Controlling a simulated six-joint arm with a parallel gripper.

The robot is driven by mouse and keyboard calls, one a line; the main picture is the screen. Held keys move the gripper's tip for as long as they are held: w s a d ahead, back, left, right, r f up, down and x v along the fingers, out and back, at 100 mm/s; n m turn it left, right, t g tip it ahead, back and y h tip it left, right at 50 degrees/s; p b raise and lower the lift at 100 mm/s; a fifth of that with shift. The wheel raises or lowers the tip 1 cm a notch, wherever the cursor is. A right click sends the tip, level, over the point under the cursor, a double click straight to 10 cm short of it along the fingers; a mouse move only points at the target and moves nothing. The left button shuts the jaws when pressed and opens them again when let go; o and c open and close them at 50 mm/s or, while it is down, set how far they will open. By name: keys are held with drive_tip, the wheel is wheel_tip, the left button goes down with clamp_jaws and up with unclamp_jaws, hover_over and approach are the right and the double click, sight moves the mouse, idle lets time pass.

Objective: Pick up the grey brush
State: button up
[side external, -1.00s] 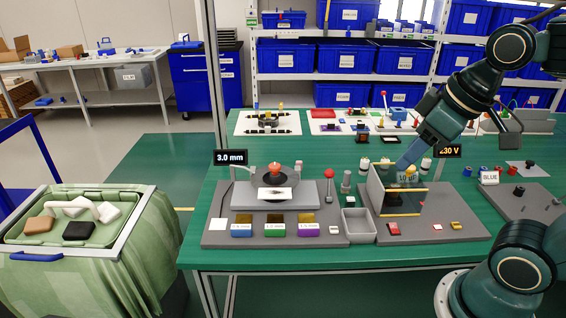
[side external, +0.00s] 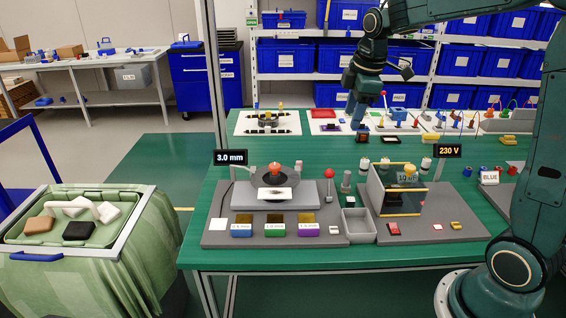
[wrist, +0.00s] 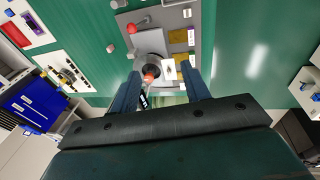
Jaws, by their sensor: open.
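I cannot pick out a grey brush for certain in either view. My gripper (side external: 357,122) points down over the back middle of the green table in the side view. In the wrist view its two blue fingers are spread apart with nothing held between them (wrist: 161,76). Between and beyond the fingers, the wrist view shows the round dark dish with a red knob (wrist: 149,76) and a white card (wrist: 169,69). The same dish (side external: 274,180) stands on the grey station at the table's front left in the side view.
A glass-walled box (side external: 400,200) stands on the front right grey plate, with a small grey bin (side external: 358,226) beside it. A red-topped post (side external: 329,176) rises near the dish. A cloth-lined bin (side external: 120,228) with several blocks is at left. Bare green table (side external: 225,136) shows behind the dish.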

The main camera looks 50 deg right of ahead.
drive_tip(key=w+d+f+n+g, duration=0.1)
drive_tip(key=w+d+f+n, duration=0.3)
drive_tip(key=w+d+f, duration=0.45)
drive_tip(key=n+g, duration=0.1)
drive_tip(key=n, duration=0.3)
hover_over(348, 172)
wheel_tip(348, 172, down, 10)
drive_tip(key=shift+s+d+f+y, duration=0.1)
drive_tip(key=shift+d+f+y, duration=0.1)
drive_tip(key=shift+y, duration=0.2)
drive_tip(key=shift+f, duration=4.3)
drive_tip(key=shift+f, duration=0.1)
drive_tip(key=shift+a+f, duration=0.15)
drive_tip(key=shift+f, duration=1.1)
drive_tip(key=shift+a+f, duration=0.1)
drive_tip(key=shift+f, duration=1.15)
